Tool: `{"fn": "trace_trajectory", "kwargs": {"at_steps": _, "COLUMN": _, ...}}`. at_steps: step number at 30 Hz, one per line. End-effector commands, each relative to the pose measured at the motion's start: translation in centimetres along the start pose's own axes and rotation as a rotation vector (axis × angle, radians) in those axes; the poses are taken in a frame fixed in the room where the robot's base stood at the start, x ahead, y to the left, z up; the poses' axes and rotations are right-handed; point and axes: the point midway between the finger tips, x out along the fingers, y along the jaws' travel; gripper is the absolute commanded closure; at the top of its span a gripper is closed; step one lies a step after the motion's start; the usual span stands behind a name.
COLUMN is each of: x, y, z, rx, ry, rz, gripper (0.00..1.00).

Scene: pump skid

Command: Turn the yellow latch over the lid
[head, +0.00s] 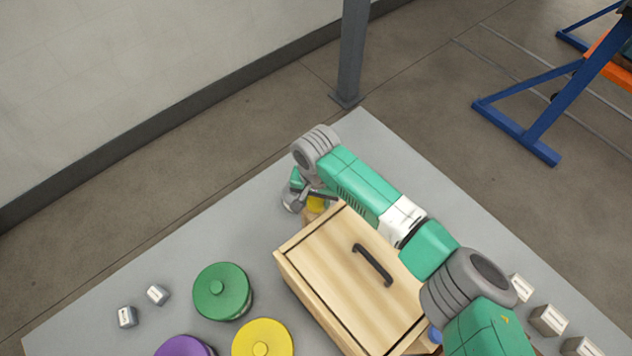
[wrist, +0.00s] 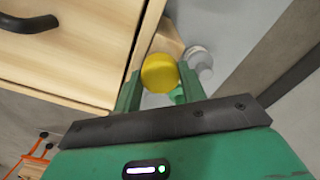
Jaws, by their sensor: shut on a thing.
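The yellow latch (wrist: 160,73) shows in the wrist view as a round yellow piece between the two green fingers of my gripper (wrist: 158,92). My gripper is shut on it. In the head view a bit of the yellow latch (head: 316,203) shows at the far corner of the wooden box, mostly hidden by my gripper (head: 308,198). The wooden box's lid (head: 340,270) has a black handle (head: 372,265) and lies flat. The lid also shows at the upper left of the wrist view (wrist: 85,50). How the latch lies relative to the lid is hard to tell.
Green (head: 222,290), yellow (head: 262,340) and purple (head: 184,347) round lidded pots stand left of the box. Two small blocks (head: 127,317) lie at the far left, and several labelled blocks (head: 548,320) at the right. The table is clear at the back left.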

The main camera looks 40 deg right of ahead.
Motion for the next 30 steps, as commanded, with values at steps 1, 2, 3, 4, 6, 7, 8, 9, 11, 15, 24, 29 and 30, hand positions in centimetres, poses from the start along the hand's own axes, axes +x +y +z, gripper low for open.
{"fn": "trace_trajectory", "kwargs": {"at_steps": 1, "x": -1.5, "y": -0.2, "z": 0.5, "rx": 0.027, "ry": -0.013, "rz": -0.001, "gripper": 0.82}}
{"fn": "trace_trajectory", "kwargs": {"at_steps": 2, "x": -1.5, "y": -0.2, "z": 0.5, "rx": 0.044, "ry": -0.013, "rz": -0.001, "gripper": 0.82}}
{"fn": "trace_trajectory", "kwargs": {"at_steps": 3, "x": -1.4, "y": -0.2, "z": 0.5, "rx": 0.066, "ry": -0.013, "rz": 0.001, "gripper": 0.82}}
{"fn": "trace_trajectory", "kwargs": {"at_steps": 4, "x": -1.3, "y": -0.2, "z": 0.5, "rx": 0.082, "ry": -0.012, "rz": 0.001, "gripper": 0.82}}
{"fn": "trace_trajectory", "kwargs": {"at_steps": 6, "x": -1.1, "y": -0.1, "z": 0.5, "rx": 0.124, "ry": -0.011, "rz": 0.003, "gripper": 0.82}}
{"fn": "trace_trajectory", "kwargs": {"at_steps": 7, "x": -1.1, "y": -0.1, "z": 0.4, "rx": 0.143, "ry": -0.01, "rz": 0.004, "gripper": 0.82}}
{"fn": "trace_trajectory", "kwargs": {"at_steps": 8, "x": -1.0, "y": -0.2, "z": 0.5, "rx": 0.161, "ry": -0.009, "rz": 0.003, "gripper": 0.82}}
{"fn": "trace_trajectory", "kwargs": {"at_steps": 9, "x": -0.9, "y": -0.1, "z": 0.4, "rx": 0.188, "ry": -0.009, "rz": 0.004, "gripper": 0.82}}
{"fn": "trace_trajectory", "kwargs": {"at_steps": 11, "x": -0.7, "y": -0.1, "z": 0.4, "rx": 0.231, "ry": -0.007, "rz": 0.004, "gripper": 0.82}}
{"fn": "trace_trajectory", "kwargs": {"at_steps": 15, "x": -0.4, "y": -0.1, "z": 0.3, "rx": 0.354, "ry": -0.005, "rz": 0.003, "gripper": 0.82}}
{"fn": "trace_trajectory", "kwargs": {"at_steps": 24, "x": -0.1, "y": -0.1, "z": 0.1, "rx": 0.642, "ry": -0.001, "rz": 0.001, "gripper": 0.82}}
{"fn": "trace_trajectory", "kwargs": {"at_steps": 29, "x": -0.1, "y": -0.1, "z": 0.0, "rx": 0.794, "ry": -0.001, "rz": 0.001, "gripper": 0.82}}
{"fn": "trace_trajectory", "kwargs": {"at_steps": 30, "x": -0.1, "y": -0.1, "z": 0.0, "rx": 0.833, "ry": 0.0, "rz": 0.001, "gripper": 0.82}}
